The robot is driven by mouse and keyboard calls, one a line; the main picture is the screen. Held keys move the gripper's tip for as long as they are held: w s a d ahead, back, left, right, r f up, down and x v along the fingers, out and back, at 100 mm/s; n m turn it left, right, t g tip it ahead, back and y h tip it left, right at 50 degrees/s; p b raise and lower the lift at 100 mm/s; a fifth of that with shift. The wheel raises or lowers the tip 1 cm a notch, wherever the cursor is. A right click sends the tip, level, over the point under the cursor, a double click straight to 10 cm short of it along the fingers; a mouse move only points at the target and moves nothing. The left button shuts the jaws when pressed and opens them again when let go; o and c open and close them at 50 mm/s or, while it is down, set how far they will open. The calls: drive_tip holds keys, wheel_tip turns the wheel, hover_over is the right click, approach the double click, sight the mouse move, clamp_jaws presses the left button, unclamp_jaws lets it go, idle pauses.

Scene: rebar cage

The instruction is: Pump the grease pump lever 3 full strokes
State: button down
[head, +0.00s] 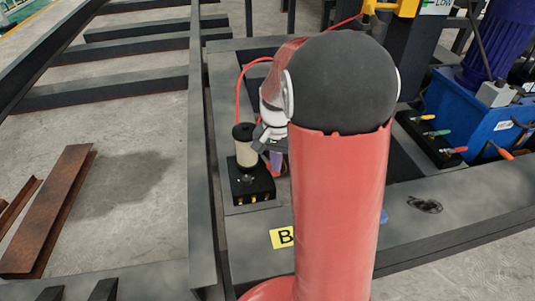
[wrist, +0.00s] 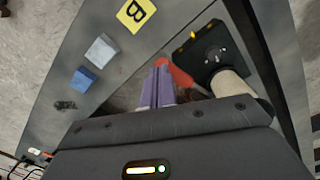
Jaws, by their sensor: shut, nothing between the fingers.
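The grease pump has a black base (head: 250,187) and a cream reservoir (head: 243,146) with a dark cap in the head view. In the wrist view its black base (wrist: 210,50) and cream reservoir (wrist: 232,84) are at the right. A red part (wrist: 180,77), which looks like the lever grip, shows just right of my fingers, partly hidden by them. My gripper (wrist: 162,70) has purple fingers, shut and empty, close beside the red part; I cannot tell whether they touch. In the head view my gripper (head: 276,166) is just right of the pump.
A yellow B plate (head: 283,237) lies on the dark steel frame. A light grey block (wrist: 102,50) and a blue block (wrist: 84,80) lie near it. A blue unit (head: 486,118) and a black block with coloured levers (head: 435,137) stand at the right. A red hose (head: 238,95) rises behind the pump.

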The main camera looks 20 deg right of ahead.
drive_tip(key=shift+s+a+f, duration=0.1)
drive_tip(key=shift+s+f, duration=0.2)
drive_tip(key=shift+f, duration=0.2)
drive_tip(key=shift+f+b, duration=0.1)
drive_tip(key=shift+b, duration=0.25)
drive_tip(key=shift+s+f+b, duration=0.35)
drive_tip(key=shift+s+f, duration=0.05)
drive_tip(key=shift+f, duration=0.1)
drive_tip(key=shift+s+a+f+b, duration=0.1)
drive_tip(key=shift+s+f+b, duration=0.2)
drive_tip(key=shift+f+b, duration=0.25)
drive_tip(key=shift+f, duration=0.1)
drive_tip(key=shift+s+a+f+b, duration=0.1)
drive_tip(key=shift+s+f+b, duration=0.25)
drive_tip(key=shift+f, duration=0.25)
